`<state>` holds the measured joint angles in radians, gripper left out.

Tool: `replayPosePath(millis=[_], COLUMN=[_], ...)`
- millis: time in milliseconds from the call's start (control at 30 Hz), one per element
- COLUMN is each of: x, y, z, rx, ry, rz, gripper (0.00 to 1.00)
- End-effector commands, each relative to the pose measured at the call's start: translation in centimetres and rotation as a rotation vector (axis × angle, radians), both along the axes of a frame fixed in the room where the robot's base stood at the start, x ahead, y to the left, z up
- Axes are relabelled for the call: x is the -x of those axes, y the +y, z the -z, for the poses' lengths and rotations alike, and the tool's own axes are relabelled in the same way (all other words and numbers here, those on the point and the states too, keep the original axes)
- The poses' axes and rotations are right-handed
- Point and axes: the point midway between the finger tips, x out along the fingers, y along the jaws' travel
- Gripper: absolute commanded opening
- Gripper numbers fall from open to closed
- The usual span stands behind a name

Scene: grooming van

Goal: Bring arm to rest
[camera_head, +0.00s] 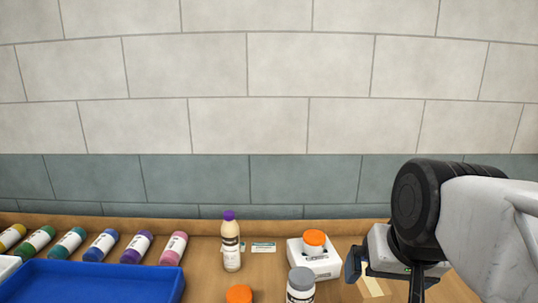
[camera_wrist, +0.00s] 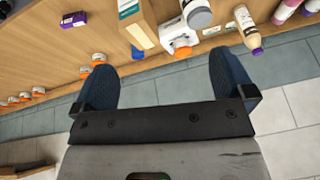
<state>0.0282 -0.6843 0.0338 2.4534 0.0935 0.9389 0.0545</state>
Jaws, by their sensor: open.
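My gripper (camera_wrist: 163,66) is open, and nothing shows between its two blue-padded fingers in the wrist view. In the head view my arm comes in from the right edge, and the gripper hangs at the lower right above the wooden counter (camera_head: 205,246). It is to the right of a white holder (camera_head: 325,267) with an orange-lidded jar (camera_head: 314,240) in it. Part of the gripper is hidden behind my wrist. In the wrist view the white holder (camera_wrist: 180,36) lies beyond the fingertips, apart from them.
A purple-capped bottle (camera_head: 231,250) stands left of the holder. A grey-lidded jar (camera_head: 300,284) and an orange lid (camera_head: 239,294) are near the front. A blue tray (camera_head: 95,287) and several coloured bottles (camera_head: 102,245) are at left. A tiled wall (camera_head: 270,75) stands behind.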

Motion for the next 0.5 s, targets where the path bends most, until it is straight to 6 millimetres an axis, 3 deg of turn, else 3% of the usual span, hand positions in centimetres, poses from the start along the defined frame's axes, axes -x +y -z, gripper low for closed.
replayPosePath(millis=[500], x=[2.8], y=[-0.5], z=[-0.7], rx=[0.119], ry=[-0.094], rz=[-0.096], gripper=[1.0])
